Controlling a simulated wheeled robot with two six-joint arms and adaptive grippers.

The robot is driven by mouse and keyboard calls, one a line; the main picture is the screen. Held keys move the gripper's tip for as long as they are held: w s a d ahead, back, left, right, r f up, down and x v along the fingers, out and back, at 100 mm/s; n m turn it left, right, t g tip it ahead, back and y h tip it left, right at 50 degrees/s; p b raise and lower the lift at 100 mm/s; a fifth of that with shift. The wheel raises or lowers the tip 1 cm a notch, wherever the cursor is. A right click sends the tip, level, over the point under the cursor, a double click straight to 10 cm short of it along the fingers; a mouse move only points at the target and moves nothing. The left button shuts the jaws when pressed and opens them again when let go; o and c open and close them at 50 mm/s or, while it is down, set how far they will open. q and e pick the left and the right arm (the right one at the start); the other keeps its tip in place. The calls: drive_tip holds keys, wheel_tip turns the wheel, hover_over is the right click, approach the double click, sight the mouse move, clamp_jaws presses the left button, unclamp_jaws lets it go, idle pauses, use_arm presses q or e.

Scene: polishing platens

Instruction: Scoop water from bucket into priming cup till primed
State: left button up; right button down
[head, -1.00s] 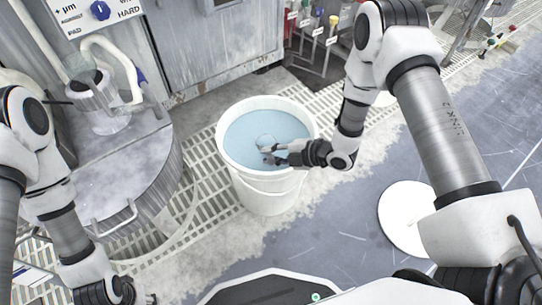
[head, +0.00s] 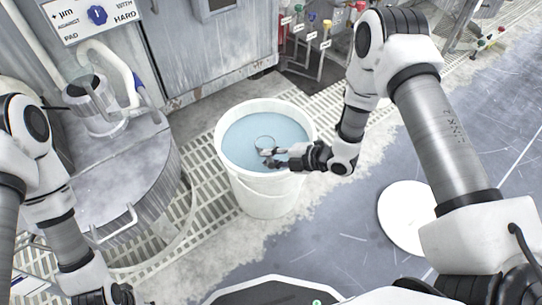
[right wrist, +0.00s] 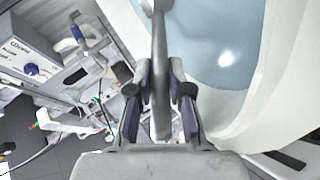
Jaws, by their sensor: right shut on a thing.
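The white bucket (head: 262,198) stands on the floor grating, with pale blue water (head: 240,138) inside. My right gripper (head: 270,157) reaches over its right rim and is shut on the handle of a scoop (head: 265,141). The scoop's round rim shows at the water; how deep it sits is unclear. In the right wrist view the grey handle (right wrist: 160,75) runs between the fingers (right wrist: 160,100), beside the water (right wrist: 215,40). A cup-like fitting (head: 88,88), perhaps the priming cup, tops the metal drum at left. My left gripper (head: 122,294) is at the bottom left, its fingers unclear.
The metal drum (head: 105,200) with a handle stands left of the bucket. A grey cabinet (head: 215,55) is behind. Valves with coloured handles (head: 312,25) stand at the back. A white disc (head: 406,215) lies on the open floor at right.

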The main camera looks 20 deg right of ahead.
drive_tip(key=shift+s+a+f+p, duration=0.15)
drive_tip(key=shift+s+p, duration=0.15)
drive_tip(key=shift+s, duration=0.15)
drive_tip(key=shift+n+t, duration=0.3)
drive_tip(key=shift+r+p, duration=1.15)
drive_tip(key=shift+r, duration=1.5)
drive_tip(key=shift+n+t, duration=0.4)
drive_tip(key=shift+t, duration=0.2)
drive_tip(key=shift+s+r+p, duration=0.15)
drive_tip(key=shift+r+p, duration=0.55)
drive_tip(key=shift+r, duration=1.7)
drive_tip(key=shift+r+p, duration=1.75)
drive_tip(key=shift+r, duration=0.25)
